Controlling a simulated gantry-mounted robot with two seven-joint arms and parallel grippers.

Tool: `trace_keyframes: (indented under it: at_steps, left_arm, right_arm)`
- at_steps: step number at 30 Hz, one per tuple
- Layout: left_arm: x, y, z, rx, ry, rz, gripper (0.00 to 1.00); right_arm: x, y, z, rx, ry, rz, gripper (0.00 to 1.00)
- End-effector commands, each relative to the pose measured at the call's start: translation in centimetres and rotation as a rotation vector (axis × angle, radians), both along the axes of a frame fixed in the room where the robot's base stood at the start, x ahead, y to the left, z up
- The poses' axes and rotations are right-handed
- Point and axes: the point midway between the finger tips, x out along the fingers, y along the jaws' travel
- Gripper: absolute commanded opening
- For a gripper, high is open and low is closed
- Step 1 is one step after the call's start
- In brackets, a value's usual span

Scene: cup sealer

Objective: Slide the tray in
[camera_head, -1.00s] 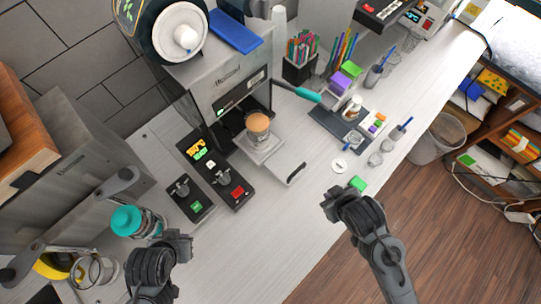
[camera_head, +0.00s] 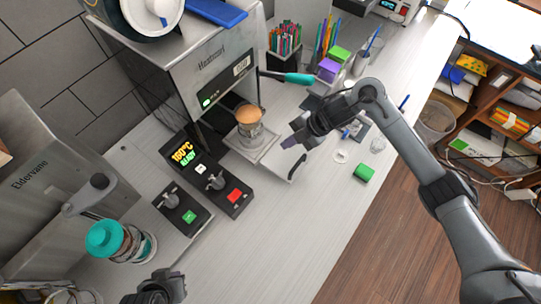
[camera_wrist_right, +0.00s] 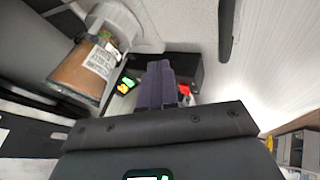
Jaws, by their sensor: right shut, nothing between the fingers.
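The sealer's tray (camera_head: 262,148) is pulled out from the front of the grey sealing machine (camera_head: 217,68). A cup (camera_head: 249,122) with brown contents stands upright in it. The tray's dark handle (camera_head: 297,167) sticks out toward the front right. My right gripper (camera_head: 292,141) is shut and empty, just right of the cup and tray. In the right wrist view the shut fingers (camera_wrist_right: 156,78) show in the middle, with the cup (camera_wrist_right: 88,72) to their left and the handle (camera_wrist_right: 226,30) to their right. My left gripper (camera_head: 160,290) is partly cut off at the bottom edge.
A control box (camera_head: 213,178) with a lit display and a red button lies left of the tray. A second box (camera_head: 185,208) has a green button.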

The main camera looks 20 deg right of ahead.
Motion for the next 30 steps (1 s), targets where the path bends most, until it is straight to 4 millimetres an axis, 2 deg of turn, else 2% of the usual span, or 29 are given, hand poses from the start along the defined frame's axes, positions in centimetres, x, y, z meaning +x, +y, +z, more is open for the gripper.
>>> trace_keyframes:
  at_steps: [5, 21, 30]
  left_arm:
    - [0.0, 0.0, 0.1, 0.000, -0.001, 0.000, 0.00]
    - [0.0, -0.1, 0.7, -0.003, -0.002, 0.001, 0.00]
    - [0.0, -0.1, 0.7, -0.003, -0.002, 0.001, 0.00]
  right_arm:
    - [0.1, 0.4, -0.9, 0.001, 0.013, 0.011, 0.00]
    - [1.5, 4.7, -6.9, 0.001, 0.011, 0.008, 0.00]
    - [1.7, 5.3, -7.8, -0.001, 0.009, 0.009, 0.00]
